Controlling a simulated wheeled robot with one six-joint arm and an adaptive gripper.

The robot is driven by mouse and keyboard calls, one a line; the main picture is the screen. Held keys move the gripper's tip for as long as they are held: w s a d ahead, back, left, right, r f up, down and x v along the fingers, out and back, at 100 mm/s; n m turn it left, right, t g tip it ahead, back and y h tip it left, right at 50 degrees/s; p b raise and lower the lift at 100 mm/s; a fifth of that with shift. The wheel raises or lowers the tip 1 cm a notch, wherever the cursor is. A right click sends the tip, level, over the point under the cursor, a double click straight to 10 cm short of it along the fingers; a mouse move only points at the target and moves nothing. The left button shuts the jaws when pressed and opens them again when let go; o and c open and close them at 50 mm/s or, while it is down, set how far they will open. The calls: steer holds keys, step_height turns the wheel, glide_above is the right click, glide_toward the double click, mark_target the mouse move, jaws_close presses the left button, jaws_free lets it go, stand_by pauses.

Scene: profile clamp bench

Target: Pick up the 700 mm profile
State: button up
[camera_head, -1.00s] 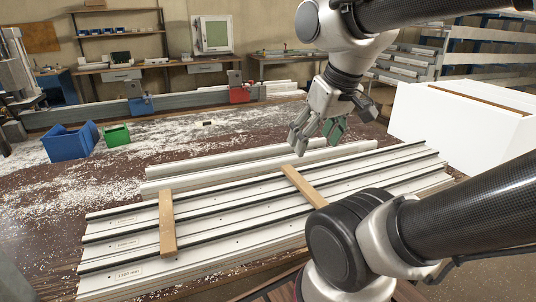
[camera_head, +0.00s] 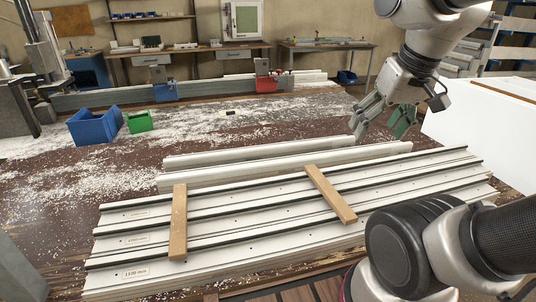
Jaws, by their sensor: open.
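Two loose pale profiles lie side by side behind the labelled stack: a shorter rear one (camera_head: 260,154) and a longer front one (camera_head: 285,172). I read no 700 mm label on either, so I cannot tell by marking which is the 700 mm profile. My gripper (camera_head: 382,124) is open and empty, fingers pointing down, near the right ends of the loose profiles. It seems apart from them; its exact height is unclear.
Two wooden strips (camera_head: 179,222) (camera_head: 331,195) lie across the stack. A blue bin (camera_head: 95,126) and a green bin (camera_head: 139,122) stand at the left on the chip-strewn bench. A long grey rail with a red clamp block (camera_head: 265,84) runs behind. A white box (camera_head: 485,125) stands at the right.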

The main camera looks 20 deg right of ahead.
steer(key=w+a+r+m+g+y, duration=0.1)
steer(key=w+a+m, duration=0.25)
steer(key=w, duration=0.65)
steer(key=m+g+y, duration=0.3)
steer(key=m, duration=1)
glide_above(265, 150)
steer(key=w+d, duration=0.4)
steer(key=d, duration=0.1)
steer(key=f, duration=1.8)
steer(key=shift+s+a+f, duration=0.2)
steer(key=shift+s, duration=0.05)
steer(key=f, duration=0.1)
steer(key=a+f, duration=0.1)
steer(key=shift+w+f+m, duration=0.15)
steer(key=shift+f+m, duration=0.15)
steer(key=shift+m, duration=0.05)
steer(key=x, duration=0.5)
steer(key=shift+a+f, duration=0.2)
steer(key=shift+a, duration=0.2)
steer(key=c, duration=1.5)
